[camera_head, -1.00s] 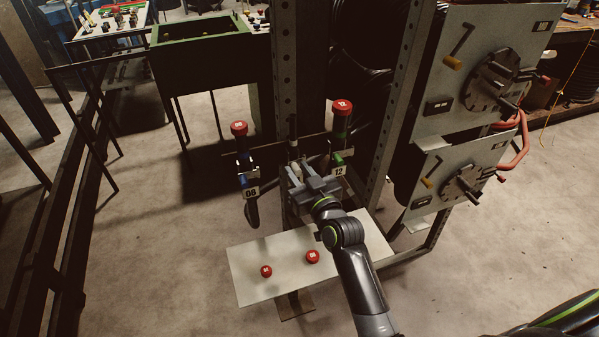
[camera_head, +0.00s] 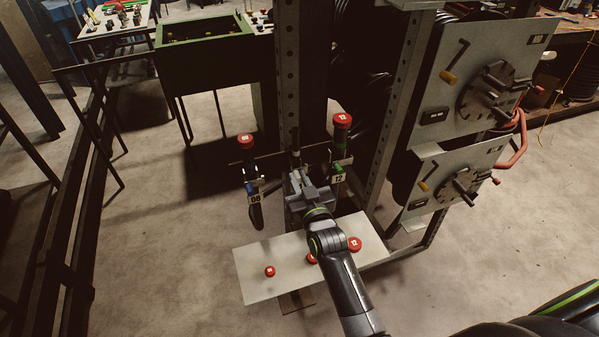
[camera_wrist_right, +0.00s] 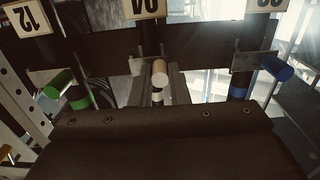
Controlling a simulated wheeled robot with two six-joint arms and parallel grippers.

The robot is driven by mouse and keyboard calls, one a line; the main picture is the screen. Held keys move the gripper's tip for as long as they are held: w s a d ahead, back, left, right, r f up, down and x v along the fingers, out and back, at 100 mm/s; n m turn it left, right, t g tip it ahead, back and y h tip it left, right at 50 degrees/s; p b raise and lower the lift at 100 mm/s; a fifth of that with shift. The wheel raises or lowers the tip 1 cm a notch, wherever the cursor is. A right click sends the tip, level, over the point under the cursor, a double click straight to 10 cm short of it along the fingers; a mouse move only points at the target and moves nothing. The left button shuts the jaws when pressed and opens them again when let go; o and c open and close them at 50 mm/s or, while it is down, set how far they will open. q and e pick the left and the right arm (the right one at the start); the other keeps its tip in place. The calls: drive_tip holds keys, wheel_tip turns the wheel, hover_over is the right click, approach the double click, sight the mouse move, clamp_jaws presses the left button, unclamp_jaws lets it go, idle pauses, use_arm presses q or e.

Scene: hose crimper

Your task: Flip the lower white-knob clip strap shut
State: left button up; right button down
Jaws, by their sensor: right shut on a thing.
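The white-knob clip strap's pale knob (camera_wrist_right: 160,74) shows in the right wrist view, between two grey fingers, below an upside-down 04 tag (camera_wrist_right: 143,9). My right gripper (camera_head: 297,174) is shut on the white-knob strap at the rack's middle station in the head view, between the 08 tag (camera_head: 256,198) and the 12 tag (camera_head: 339,178). My gripper hides most of the strap and clip in the head view. How far the strap is folded cannot be told. My left gripper is not in view.
A green knob (camera_wrist_right: 59,84) and a blue knob (camera_wrist_right: 277,67) flank the white one. Red-capped hoses 08 (camera_head: 246,141) and 12 (camera_head: 342,120) stand either side of my gripper. A pale plate (camera_head: 262,293) with red caps lies below. Crank panels (camera_head: 455,165) stand right.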

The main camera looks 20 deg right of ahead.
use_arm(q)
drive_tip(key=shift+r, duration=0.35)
use_arm(e)
drive_tip(key=c, duration=1.4)
unclamp_jaws()
